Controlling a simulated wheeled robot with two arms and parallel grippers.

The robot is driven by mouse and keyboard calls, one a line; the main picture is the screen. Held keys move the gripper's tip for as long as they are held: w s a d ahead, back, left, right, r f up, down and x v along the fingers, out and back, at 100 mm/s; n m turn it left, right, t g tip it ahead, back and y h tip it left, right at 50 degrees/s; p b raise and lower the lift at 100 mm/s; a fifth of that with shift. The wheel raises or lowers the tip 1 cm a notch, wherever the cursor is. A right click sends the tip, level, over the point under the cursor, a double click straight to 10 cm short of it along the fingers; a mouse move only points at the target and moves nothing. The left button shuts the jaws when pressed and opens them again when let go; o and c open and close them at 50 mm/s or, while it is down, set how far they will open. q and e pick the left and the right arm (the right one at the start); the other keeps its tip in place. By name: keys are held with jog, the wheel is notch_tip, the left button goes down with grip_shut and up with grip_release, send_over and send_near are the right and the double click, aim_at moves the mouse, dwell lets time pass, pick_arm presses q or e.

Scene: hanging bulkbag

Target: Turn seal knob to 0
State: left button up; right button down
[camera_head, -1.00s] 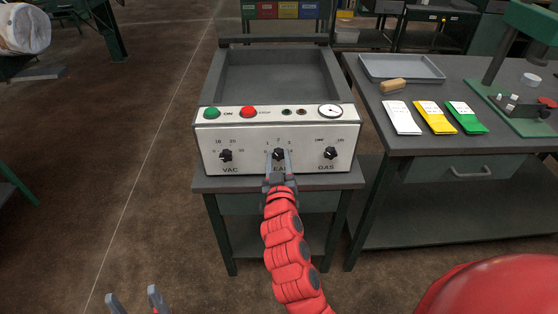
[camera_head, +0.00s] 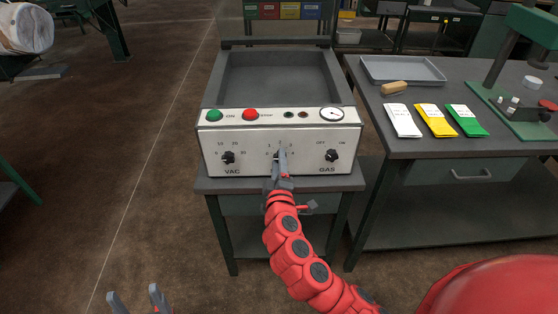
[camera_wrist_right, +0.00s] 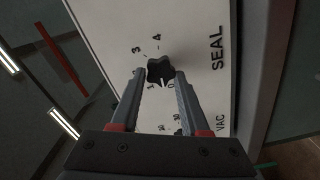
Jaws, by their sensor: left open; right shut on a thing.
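The black seal knob (camera_wrist_right: 158,70) is the middle one on the white front panel, over the word SEAL in the right wrist view. It is mostly hidden by the fingers in the head view. My right gripper (camera_head: 281,157) is shut on the knob, and its two fingers (camera_wrist_right: 163,75) straddle it in the wrist view. Scale numbers 3 and 4 show on one side of the knob; 0 and 1 lie close by the fingertips. I cannot tell the knob's exact setting. My left gripper (camera_head: 136,301) is open and empty at the lower left, away from the machine.
The VAC knob (camera_head: 228,158) and GAS knob (camera_head: 332,156) flank the seal knob. Green (camera_head: 214,116) and red (camera_head: 250,115) buttons and a gauge (camera_head: 332,114) sit on the panel's upper face. A workbench (camera_head: 455,139) stands close on the right.

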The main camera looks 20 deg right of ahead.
jog(key=shift+n, duration=1.3)
jog(key=shift+f+p, duration=0.1)
jog(key=shift+p, duration=0.2)
jog(key=shift+c, duration=2)
grip_release()
jog(key=p+v, duration=0.3)
jog(key=v, duration=1.4)
jog(key=shift+s, duration=0.25)
